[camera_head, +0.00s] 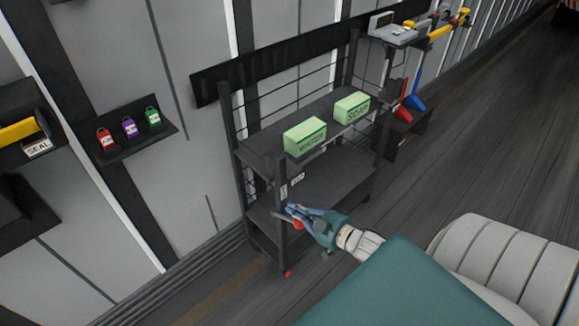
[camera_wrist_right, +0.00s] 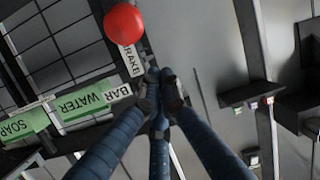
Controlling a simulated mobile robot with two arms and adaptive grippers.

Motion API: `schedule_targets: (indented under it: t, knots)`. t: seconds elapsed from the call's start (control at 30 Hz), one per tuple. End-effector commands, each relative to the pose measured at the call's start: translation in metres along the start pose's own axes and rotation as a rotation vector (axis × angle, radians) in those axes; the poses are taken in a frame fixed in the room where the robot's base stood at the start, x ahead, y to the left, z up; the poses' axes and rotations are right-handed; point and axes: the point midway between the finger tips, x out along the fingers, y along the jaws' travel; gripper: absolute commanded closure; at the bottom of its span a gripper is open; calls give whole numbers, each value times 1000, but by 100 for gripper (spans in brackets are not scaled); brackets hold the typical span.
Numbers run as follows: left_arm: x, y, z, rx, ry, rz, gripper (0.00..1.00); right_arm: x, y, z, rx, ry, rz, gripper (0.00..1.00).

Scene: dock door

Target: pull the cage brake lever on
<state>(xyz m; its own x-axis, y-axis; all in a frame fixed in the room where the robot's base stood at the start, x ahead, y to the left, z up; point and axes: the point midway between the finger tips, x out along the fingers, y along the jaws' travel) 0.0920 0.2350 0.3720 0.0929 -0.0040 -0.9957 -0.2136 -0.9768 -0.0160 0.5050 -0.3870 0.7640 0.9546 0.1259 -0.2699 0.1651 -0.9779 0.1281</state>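The cage is a dark metal rack (camera_head: 262,139) with shelves and mesh sides, standing against the wall. A red ball knob (camera_head: 298,224) shows at its near front post, beside my right gripper (camera_head: 291,209). In the right wrist view the red knob (camera_wrist_right: 124,22) is above and left of the fingertips (camera_wrist_right: 159,92), near a white label (camera_wrist_right: 131,60) reading "BRAKE", partly covered. The fingertips are drawn near each other in front of the post, with the knob outside them. Whether they touch or hold the lever's shaft is hidden. My left gripper is not in view.
Green boxes marked water (camera_head: 305,137) and soap (camera_head: 352,107) sit on the upper shelf. A wall shelf (camera_head: 133,137) with three coloured padlocks is at left. A dark stand with red and blue tools (camera_head: 413,95) is beyond the rack. Floor right of it is clear.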

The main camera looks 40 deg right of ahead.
Motion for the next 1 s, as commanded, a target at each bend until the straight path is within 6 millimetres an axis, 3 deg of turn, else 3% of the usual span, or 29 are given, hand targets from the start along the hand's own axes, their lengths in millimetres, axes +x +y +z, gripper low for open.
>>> schedule_targets:
  t: [0.1,0.4,1.0]
  knots:
    - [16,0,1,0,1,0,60,-6,-3,18,1,49,10,100]
    - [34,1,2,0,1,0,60,-20,-7,38,-7,136,20,100]
    - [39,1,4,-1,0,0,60,-25,-9,49,-5,127,19,100]
